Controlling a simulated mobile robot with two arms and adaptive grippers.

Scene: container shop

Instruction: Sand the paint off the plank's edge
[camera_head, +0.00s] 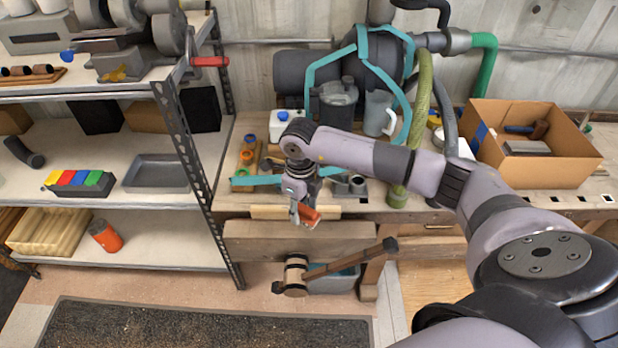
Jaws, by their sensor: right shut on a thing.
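My right arm comes in from the right, and its gripper (297,211) points down at the front edge of the workbench. It is shut on a small orange-red block (310,216), which looks like a sanding block. A pale wooden plank (268,212) lies along the bench front, right behind and beside the block. I cannot tell whether the block touches it. A teal strip (257,181) shows farther back on the bench, partly hidden by my gripper. Paint on the plank's edge is too small to make out. My left gripper is not in view.
The bench holds a white jug (287,125), a grey machine (335,102) with hoses, and a cardboard box (540,172) with tools. A metal shelf (196,165) stands close on the left. A mallet (297,275) and a bin are below the bench.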

